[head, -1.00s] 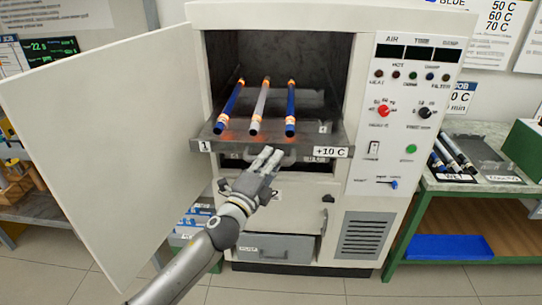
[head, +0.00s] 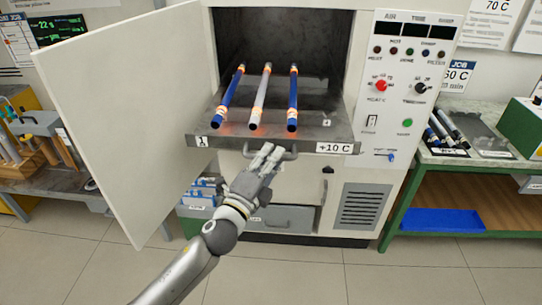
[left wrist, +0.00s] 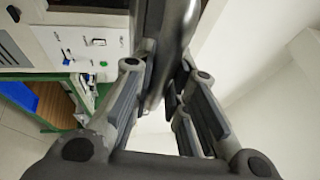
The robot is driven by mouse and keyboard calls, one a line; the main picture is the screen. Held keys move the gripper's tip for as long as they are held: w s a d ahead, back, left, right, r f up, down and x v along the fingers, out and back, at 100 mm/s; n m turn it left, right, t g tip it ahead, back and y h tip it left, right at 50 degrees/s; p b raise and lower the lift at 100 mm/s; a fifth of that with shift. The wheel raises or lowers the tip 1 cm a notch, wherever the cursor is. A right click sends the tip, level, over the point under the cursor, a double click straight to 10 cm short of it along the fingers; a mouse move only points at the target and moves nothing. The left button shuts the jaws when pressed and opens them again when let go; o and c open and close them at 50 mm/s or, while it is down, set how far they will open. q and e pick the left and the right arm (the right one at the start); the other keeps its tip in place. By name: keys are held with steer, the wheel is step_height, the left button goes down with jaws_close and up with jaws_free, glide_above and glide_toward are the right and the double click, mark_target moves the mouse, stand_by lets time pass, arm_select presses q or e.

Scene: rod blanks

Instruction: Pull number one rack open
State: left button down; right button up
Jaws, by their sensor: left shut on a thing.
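The number one rack (head: 215,142) is a dark metal tray sticking out of the upper oven chamber (head: 280,35). Its front edge carries a "1" label at the left and a "+10 C" label at the right. Three rods lie on it: a blue one (head: 231,98), a grey one (head: 260,95) and another blue one (head: 293,98). My left gripper (head: 270,155) is shut on the rack's handle (head: 288,154) at the middle of its front edge. In the left wrist view the fingers (left wrist: 165,95) close around a grey bar. My right gripper is not in view.
The white oven door (head: 125,120) stands wide open at the left. The control panel (head: 405,85) is right of the chamber. A green-framed bench (head: 480,165) with rods stands at the right, and a bench with wooden stands (head: 40,150) at the left. The floor in front is clear.

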arm_select(q)
steer(key=c, duration=1.4)
jaws_free()
steer(key=v, duration=1.2)
steer(key=shift+f, duration=0.15)
